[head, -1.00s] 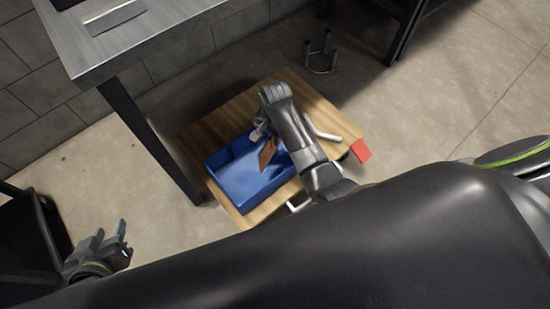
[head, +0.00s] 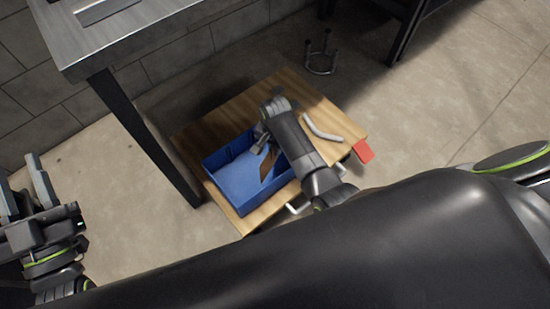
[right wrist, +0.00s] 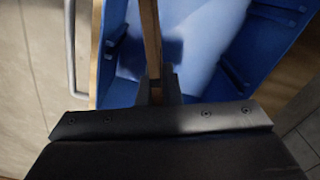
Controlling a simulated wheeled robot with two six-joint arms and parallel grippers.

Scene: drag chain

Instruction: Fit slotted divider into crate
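The blue crate (head: 226,192) sits on a low wooden table, open at the top. A brown divider (head: 267,163) stands on edge at the crate's right part. My right gripper (head: 262,147) is over the crate's right side. In the right wrist view the gripper (right wrist: 157,92) is shut on the divider (right wrist: 151,40), which extends away between the crate's (right wrist: 275,35) walls. Ribs show on the inner walls. I cannot tell whether the divider sits in them. My left gripper (head: 22,195) is at the left edge, away from the table, with its fingers apart and nothing between them.
The wooden table (head: 290,88) has a pale curved handle-like piece (head: 322,128) and a red piece (head: 363,151) near its right end. A metal-topped bench (head: 130,30) with a dark leg stands at the left. A small metal stand (head: 320,60) is on the floor behind.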

